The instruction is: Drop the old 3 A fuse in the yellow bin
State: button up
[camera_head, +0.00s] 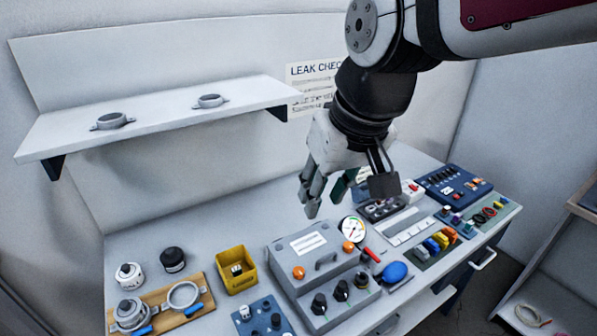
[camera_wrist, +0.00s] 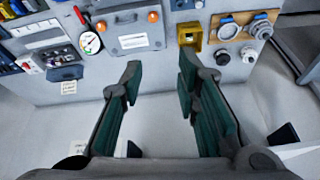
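The yellow bin (camera_head: 236,285) stands on the bench left of the grey control box. It also shows in the wrist view (camera_wrist: 190,43). A small dark and pale thing (camera_head: 237,269) is inside it; I cannot tell whether it is the old 3 A fuse. No fuse can be picked out for certain elsewhere. My gripper (camera_head: 325,197) hangs above the back of the bench, up and to the right of the bin. In the wrist view my gripper (camera_wrist: 160,75) has its two green-padded fingers wide apart, with nothing between them.
The grey control box (camera_head: 318,265) with knobs and a gauge (camera_head: 352,228) stands mid-bench. Left are a wooden board (camera_head: 200,283) with ring fittings and two round caps. Right are coloured blocks (camera_head: 440,240) and a blue panel (camera_head: 455,185). A wall shelf (camera_head: 165,120) overhangs the left.

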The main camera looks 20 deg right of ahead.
jog(key=s+d+t, duration=0.1)
jog(key=s+d, duration=0.1)
jog(key=s, duration=0.5)
jog(key=shift+s+d+m+h, duration=0.2)
jog(key=shift+s+m+h, duration=0.1)
jog(key=shift+s+h, duration=0.1)
jog(key=shift+w, duration=0.1)
dwell(0.4)
